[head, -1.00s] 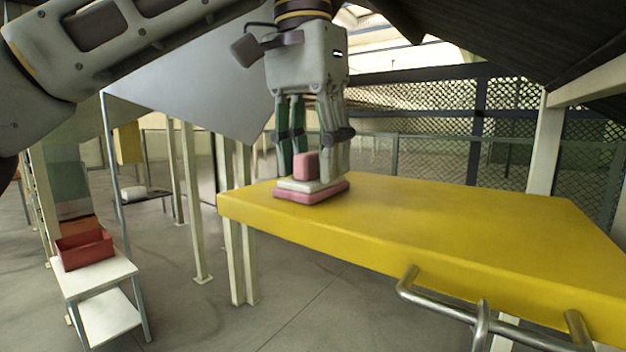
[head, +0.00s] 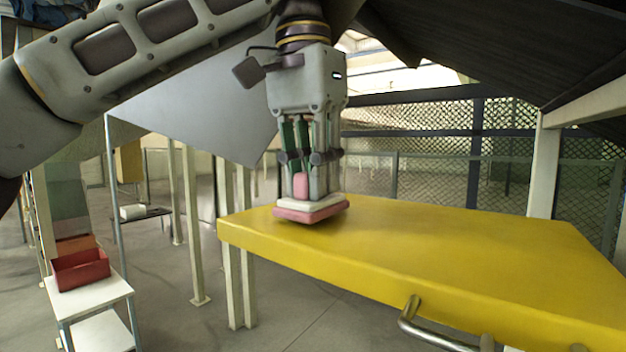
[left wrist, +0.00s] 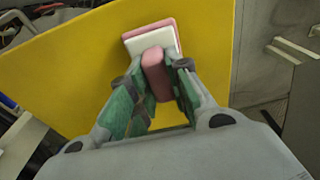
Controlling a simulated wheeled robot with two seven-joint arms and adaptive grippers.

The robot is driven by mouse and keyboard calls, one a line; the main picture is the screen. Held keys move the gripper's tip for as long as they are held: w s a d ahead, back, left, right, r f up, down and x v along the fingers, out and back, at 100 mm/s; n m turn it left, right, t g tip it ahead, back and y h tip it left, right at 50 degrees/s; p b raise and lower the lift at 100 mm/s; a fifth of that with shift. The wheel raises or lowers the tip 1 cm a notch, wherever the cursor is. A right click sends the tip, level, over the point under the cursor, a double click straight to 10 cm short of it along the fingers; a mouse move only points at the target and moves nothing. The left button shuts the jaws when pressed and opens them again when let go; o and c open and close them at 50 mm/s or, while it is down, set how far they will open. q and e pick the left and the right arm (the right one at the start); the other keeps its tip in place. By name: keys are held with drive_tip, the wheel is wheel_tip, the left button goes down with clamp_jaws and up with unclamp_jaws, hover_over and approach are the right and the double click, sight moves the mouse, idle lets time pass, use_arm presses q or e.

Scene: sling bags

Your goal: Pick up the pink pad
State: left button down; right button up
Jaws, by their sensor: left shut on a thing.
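The pink pad (head: 322,213) is a flat pink slab with a white layer and an upright pink grip block on top. It is at the left end of the yellow table (head: 430,232). I cannot tell whether its underside touches the tabletop or is just above it. My left gripper (head: 301,188) points down from above and is shut on the grip block. In the left wrist view, the pink block (left wrist: 155,72) sits between the green-padded fingers, with the white layer beyond it. My right gripper is not in view.
A red open box (head: 80,270) stands on a small white stand (head: 95,297) at lower left. A metal rail (head: 430,335) runs along the table's front edge. The tabletop right of the pad is bare. A grey sloped panel (head: 205,100) is behind my left arm.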

use_arm(q)
wheel_tip(320, 180, up, 5)
drive_tip(key=shift+f+p, duration=0.15)
drive_tip(key=shift+p, duration=0.5)
drive_tip(key=shift+r, duration=2.25)
drive_tip(key=c, duration=1.9)
unclamp_jaws()
clamp_jaws()
drive_tip(key=shift+r, duration=0.1)
